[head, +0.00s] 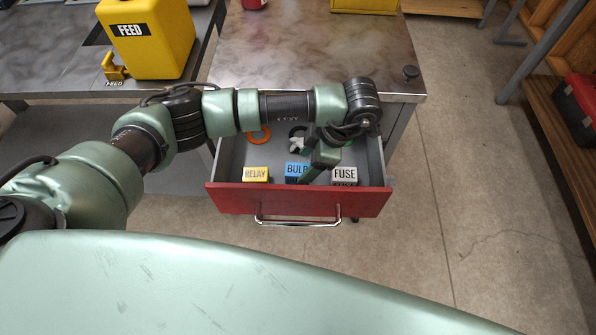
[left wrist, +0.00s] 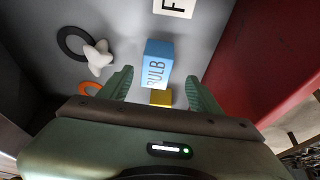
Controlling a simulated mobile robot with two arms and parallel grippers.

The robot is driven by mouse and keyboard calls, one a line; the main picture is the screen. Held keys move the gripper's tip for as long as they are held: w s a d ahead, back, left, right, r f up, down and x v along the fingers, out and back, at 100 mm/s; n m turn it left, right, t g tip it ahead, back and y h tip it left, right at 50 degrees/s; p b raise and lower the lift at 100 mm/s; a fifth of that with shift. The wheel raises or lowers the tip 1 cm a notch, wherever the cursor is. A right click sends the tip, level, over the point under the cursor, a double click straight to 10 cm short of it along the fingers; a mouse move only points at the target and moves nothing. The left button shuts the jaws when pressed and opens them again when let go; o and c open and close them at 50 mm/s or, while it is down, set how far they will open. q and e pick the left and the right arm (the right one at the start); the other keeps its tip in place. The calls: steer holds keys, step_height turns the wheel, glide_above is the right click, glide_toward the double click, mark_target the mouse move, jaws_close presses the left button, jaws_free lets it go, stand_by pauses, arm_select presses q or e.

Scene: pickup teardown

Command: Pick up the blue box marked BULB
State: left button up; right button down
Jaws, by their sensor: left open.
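The blue box marked BULB (head: 294,171) lies in the open drawer, between a yellow RELAY box (head: 256,174) and a white FUSE box (head: 344,173). My left gripper (head: 314,171) is over the drawer and covers part of the blue box in the head view. In the left wrist view the blue box (left wrist: 158,64) shows ahead, between the lines of the two open, green fingers (left wrist: 160,88). The fingers do not appear closed on it. My right gripper is not in view.
The drawer has a red front (head: 300,199) with a metal handle and grey walls. An orange ring (head: 259,136), a dark ring (left wrist: 75,43) and a white star-shaped piece (left wrist: 98,57) lie in it. A yellow FEED container (head: 147,38) stands on the left bench.

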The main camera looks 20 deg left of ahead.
mark_target(298, 169)
arm_select(q)
steer(key=x, duration=0.2)
steer(key=p+x, duration=0.1)
steer(key=x, duration=0.2)
steer(key=shift+w+a, duration=0.2)
steer(key=shift+a, duration=0.05)
jaws_close()
